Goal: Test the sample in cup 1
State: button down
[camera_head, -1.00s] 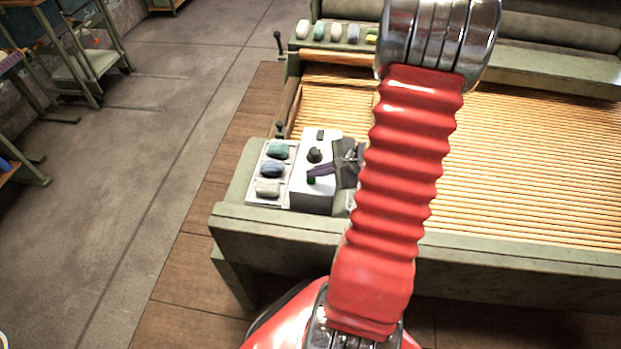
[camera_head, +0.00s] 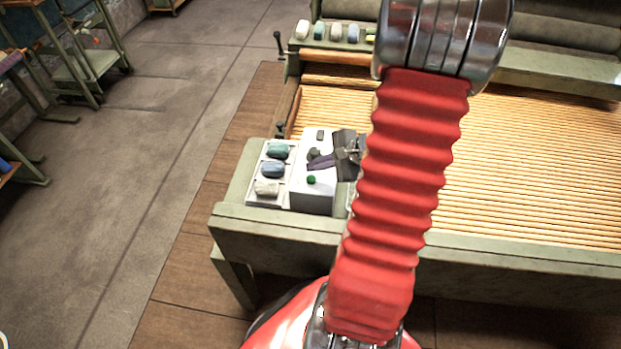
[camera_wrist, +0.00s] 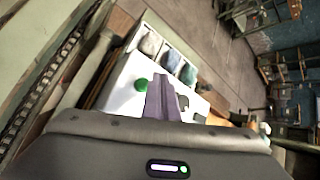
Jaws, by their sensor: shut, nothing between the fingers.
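A white tester box (camera_head: 312,200) stands on the left corner of the green bench, with a green button (camera_head: 311,180), a dark round part (camera_head: 314,153) and a small dark rectangle (camera_head: 320,135) on top. Beside it, a pale tray (camera_head: 279,198) holds a teal sample (camera_head: 278,149), a blue one (camera_head: 273,169) and a beige one (camera_head: 267,188). No number shows, so I cannot tell which is cup 1. My gripper (camera_head: 310,166), with purple fingers, is shut and empty over the box, between button and round part. In the wrist view the fingers (camera_wrist: 163,88) appear beside the button (camera_wrist: 141,85).
A slatted wooden lattice (camera_head: 530,160) fills the bench to the right. A back ledge carries several coloured lumps (camera_head: 336,32). A crank handle (camera_head: 279,40) sticks out at the left side. Open floor (camera_head: 130,150) lies to the left.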

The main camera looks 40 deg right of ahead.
aim_at(315, 182)
jog(key=shift+r, duration=1.85)
jog(key=s+a+r+n+g, duration=0.4)
jog(key=s+a+n+g, duration=0.25)
jog(key=a+n, duration=0.45)
jog(key=s+a+r+n+t+h, duration=0.2)
jog(key=a+r+n+t+h, duration=0.1)
jog(key=a+r+n, duration=0.9)
jog(key=a+r, duration=0.3)
jog(key=a, duration=0.2)
jog(key=shift+s+r, duration=0.2)
